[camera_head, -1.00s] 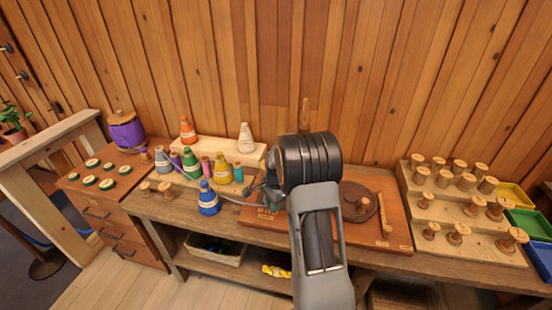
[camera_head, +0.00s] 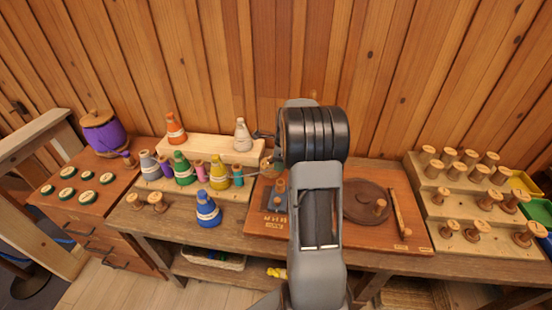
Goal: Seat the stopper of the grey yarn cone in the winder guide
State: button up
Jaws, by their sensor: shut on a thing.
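The grey yarn cone (camera_head: 149,165) stands upright at the left end of the row of cones on the bench. A thin grey strand runs right from the cones toward my gripper (camera_head: 267,157), which shows only partly left of my black wrist joint. A small round wooden piece, seemingly the stopper (camera_head: 267,167), is at my gripper, which is shut on it. The dark winder guide (camera_head: 271,198) stands on the reddish board just below, with an orange-brown post beside it. My arm hides the guide's right side, and I cannot tell whether the stopper touches it.
A blue cone (camera_head: 208,209) stands at the bench front. A brown disc (camera_head: 367,203) with a peg lies right of my arm on the board (camera_head: 408,235). A stepped rack (camera_head: 470,215) of wooden spools stands at the right. Orange and white cones stand on a raised block (camera_head: 208,148).

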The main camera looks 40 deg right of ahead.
jog(key=shift+f+b, duration=1.65)
jog(key=shift+f, duration=0.95)
jog(key=shift+f, duration=0.15)
jog(key=shift+f+b, duration=0.75)
jog(key=shift+f, duration=0.2)
jog(key=o, duration=1)
jog(key=shift+o, duration=0.3)
jog(key=o, duration=0.3)
